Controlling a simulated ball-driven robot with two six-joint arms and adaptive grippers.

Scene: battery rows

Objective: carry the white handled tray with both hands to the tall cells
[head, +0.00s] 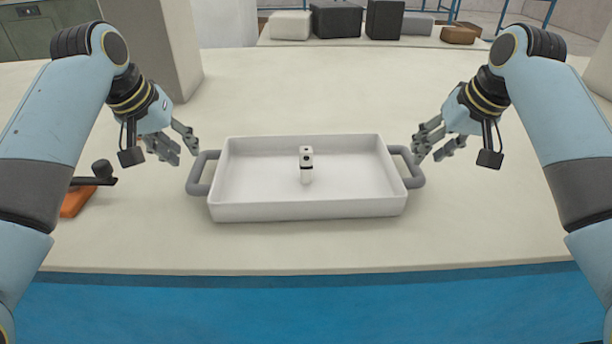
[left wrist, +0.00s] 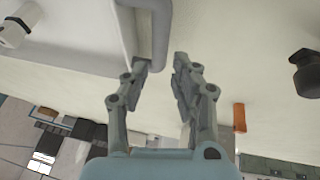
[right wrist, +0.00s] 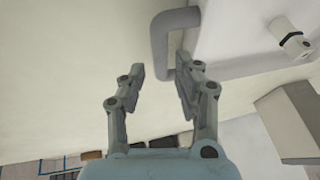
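The white tray (head: 308,210) with two grey handles rests on the pale table. A small white device with black marks (head: 306,165) stands upright inside it; it also shows in the left wrist view (left wrist: 14,32) and the right wrist view (right wrist: 291,40). My left gripper (head: 180,146) is open just outside the left handle (head: 198,174), which shows near its fingertips in the left wrist view (left wrist: 160,30). My right gripper (head: 437,149) is open just outside the right handle (head: 410,168); the right wrist view shows that handle (right wrist: 158,45) just ahead of the fingers. Both grippers hold nothing.
An orange thing with a black knobbed lever (head: 78,198) lies left of the tray. A grey pillar-like block (head: 160,45) stands at the back left. Dark and pale boxes (head: 338,20) stand beyond the table. The table behind the tray is clear.

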